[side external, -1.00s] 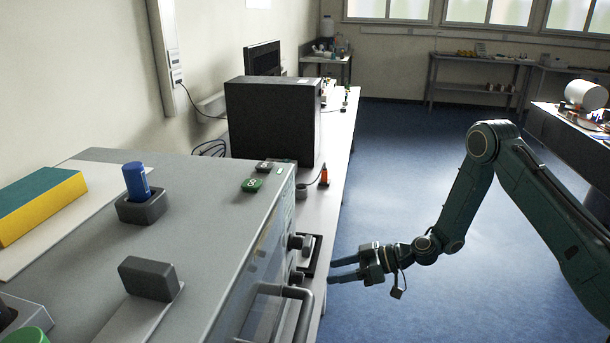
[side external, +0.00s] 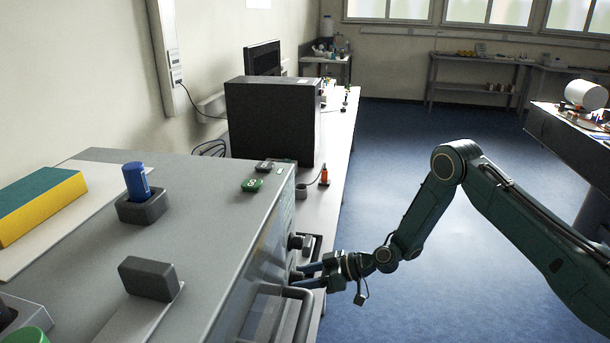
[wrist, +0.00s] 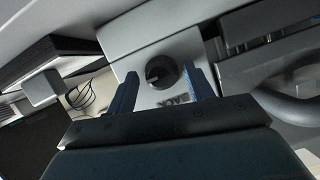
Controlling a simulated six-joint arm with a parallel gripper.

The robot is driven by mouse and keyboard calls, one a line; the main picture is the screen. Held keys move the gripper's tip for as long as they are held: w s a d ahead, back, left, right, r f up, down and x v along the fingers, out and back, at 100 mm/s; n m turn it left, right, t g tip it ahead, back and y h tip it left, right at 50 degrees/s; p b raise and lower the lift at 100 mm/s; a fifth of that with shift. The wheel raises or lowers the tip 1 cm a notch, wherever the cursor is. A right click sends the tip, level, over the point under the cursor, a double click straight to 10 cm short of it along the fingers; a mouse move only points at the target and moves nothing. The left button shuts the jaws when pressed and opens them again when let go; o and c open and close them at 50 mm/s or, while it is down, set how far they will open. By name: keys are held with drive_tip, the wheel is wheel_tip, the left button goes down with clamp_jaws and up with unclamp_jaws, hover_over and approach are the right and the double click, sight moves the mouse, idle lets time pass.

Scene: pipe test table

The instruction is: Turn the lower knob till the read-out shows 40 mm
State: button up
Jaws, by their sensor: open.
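The lower knob (wrist: 162,72) is a round dark knob on the grey front panel. In the wrist view it lies between the two blue fingers of my gripper (wrist: 160,90), with a gap visible on its left and the right finger close to it. In the side external view my gripper (side external: 308,277) is at the front of the grey machine (side external: 200,215), at the lower knob (side external: 296,277). My gripper is open. The read-out is not visible in either view.
A curved handle (side external: 300,296) sticks out of the machine front close to my gripper; it also shows at the right of the wrist view (wrist: 290,108). A blue marker (side external: 136,180) stands in a holder on top. The floor to the right is clear.

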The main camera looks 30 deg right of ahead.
drive_tip(key=c, duration=1)
drive_tip(key=shift+o, duration=0.2)
drive_tip(key=shift+m+g+y, duration=0.5)
drive_tip(key=shift+m+y, duration=0.1)
drive_tip(key=shift+m, duration=0.5)
drive_tip(key=o, duration=1)
drive_tip(key=shift+c, duration=0.2)
drive_tip(key=shift+d, duration=0.1)
drive_tip(key=v, duration=1.3)
drive_tip(key=shift+d, duration=0.3)
drive_tip(key=shift+s+r, duration=0.15)
drive_tip(key=shift+r, duration=0.05)
